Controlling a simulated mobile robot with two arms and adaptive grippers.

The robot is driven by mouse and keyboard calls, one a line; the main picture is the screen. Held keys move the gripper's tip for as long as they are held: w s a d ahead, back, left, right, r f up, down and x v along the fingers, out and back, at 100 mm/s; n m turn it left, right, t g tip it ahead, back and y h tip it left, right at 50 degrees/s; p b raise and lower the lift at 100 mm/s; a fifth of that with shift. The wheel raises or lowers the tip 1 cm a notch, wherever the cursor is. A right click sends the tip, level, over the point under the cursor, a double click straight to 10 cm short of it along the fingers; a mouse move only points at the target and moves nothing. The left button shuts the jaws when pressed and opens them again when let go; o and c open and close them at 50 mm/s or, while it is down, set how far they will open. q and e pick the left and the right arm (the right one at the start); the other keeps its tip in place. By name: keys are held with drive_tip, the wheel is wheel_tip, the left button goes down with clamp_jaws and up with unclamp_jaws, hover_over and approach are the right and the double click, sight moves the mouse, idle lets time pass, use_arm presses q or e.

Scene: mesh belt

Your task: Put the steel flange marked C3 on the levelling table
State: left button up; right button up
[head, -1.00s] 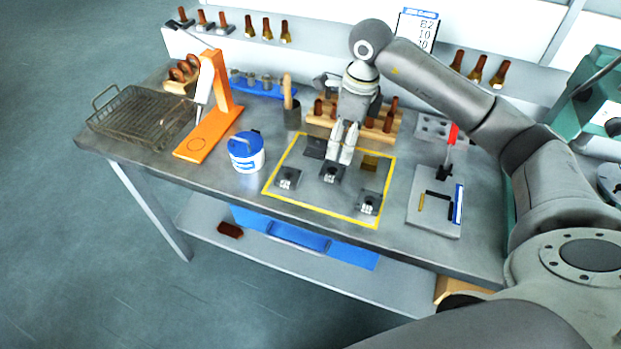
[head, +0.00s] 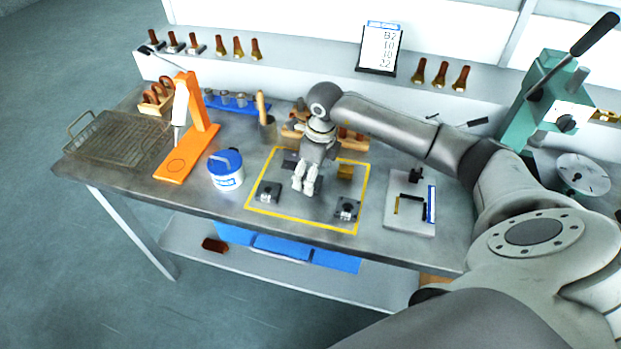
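Dark square flanges stand inside a yellow-outlined area on the bench: one at the left (head: 268,192), one at the right (head: 347,208), a flat dark one at the back (head: 291,159). A brass-coloured piece (head: 345,172) is at the back right. Their markings are too small to read, so I cannot tell which is C3. My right gripper (head: 304,188) points down over the middle flange's place and hides it; its fingers are close together, and any grip is unclear. A grey plate (head: 398,218) with a black angle and blue strip lies to the right; I cannot tell whether it is the levelling table.
A blue-lidded tub (head: 226,172), an orange stand (head: 187,140) and a wire basket (head: 112,140) stand left of the yellow outline. A wooden rack (head: 352,142) is behind my gripper. A green press (head: 547,105) and round plate (head: 583,172) are at the far right.

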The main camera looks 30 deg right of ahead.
wheel_tip(320, 180, down, 2)
drive_tip(key=shift+w+f, duration=0.1)
drive_tip(key=shift+w, duration=0.05)
drive_tip(key=c, duration=1.5)
drive_tip(key=shift+c, duration=0.2)
drive_tip(key=shift+r, duration=0.2)
